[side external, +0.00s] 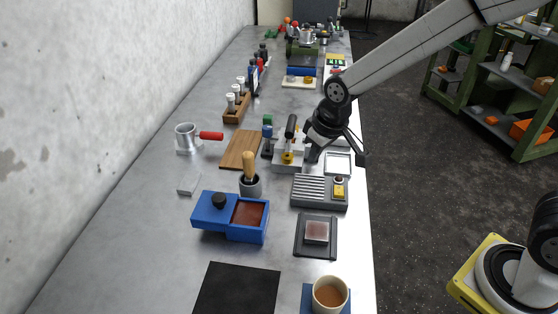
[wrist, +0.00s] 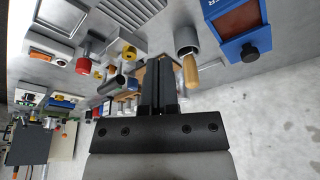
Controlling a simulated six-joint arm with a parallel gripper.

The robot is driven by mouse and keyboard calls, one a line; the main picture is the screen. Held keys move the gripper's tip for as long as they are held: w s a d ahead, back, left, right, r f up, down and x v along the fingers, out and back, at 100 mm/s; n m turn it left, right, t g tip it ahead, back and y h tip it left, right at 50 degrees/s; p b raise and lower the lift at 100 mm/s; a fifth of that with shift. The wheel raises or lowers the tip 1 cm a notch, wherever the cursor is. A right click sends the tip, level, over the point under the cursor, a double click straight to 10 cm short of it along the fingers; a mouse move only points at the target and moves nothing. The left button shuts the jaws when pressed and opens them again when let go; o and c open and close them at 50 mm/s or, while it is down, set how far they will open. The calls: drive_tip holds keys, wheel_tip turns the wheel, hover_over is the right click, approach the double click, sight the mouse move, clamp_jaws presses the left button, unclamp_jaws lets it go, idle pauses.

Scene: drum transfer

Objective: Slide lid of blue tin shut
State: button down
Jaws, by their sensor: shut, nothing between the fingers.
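The blue tin (side external: 247,237) stands on the grey bench, left of centre in the side view. Its blue lid (side external: 205,213) has a black knob (side external: 218,200) and sits toward the left, leaving the right part open with brown contents (side external: 249,212) showing. The tin (wrist: 222,8) also shows at the top right of the wrist view, with its knob (wrist: 249,52) at the lower edge. My gripper (wrist: 158,85) is shut and empty, its fingers side by side. In the side view it hangs above the bench's right side, behind and right of the tin, apart from it.
A grey cup with a wooden-handled tool (side external: 249,168) stands just behind the tin. A dark tray (side external: 302,250) lies to its right, a ribbed grey block (side external: 308,190) behind that. A black mat (side external: 237,290) and brown-filled cup (side external: 330,294) are in front. Bench left of the tin is clear.

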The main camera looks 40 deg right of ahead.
drive_tip(key=w+a+n, duration=0.2)
drive_tip(key=w+a, duration=0.6)
drive_tip(key=a, duration=0.3)
drive_tip(key=n+y, duration=0.1)
drive_tip(key=n, duration=0.1)
hover_over(206, 202)
drive_tip(key=shift+s+d+r, duration=0.15)
drive_tip(key=shift+s+r, duration=0.1)
drive_tip(key=shift+r, duration=0.1)
drive_tip(key=shift+f, duration=0.2)
drive_tip(key=shift+s+d+f, duration=0.15)
drive_tip(key=shift+s+f, duration=0.05)
drive_tip(key=shift+f, duration=2.05)
drive_tip(key=shift+s+d+f, duration=0.1)
drive_tip(key=shift+s+f, duration=0.05)
drive_tip(key=shift+f, duration=2.1)
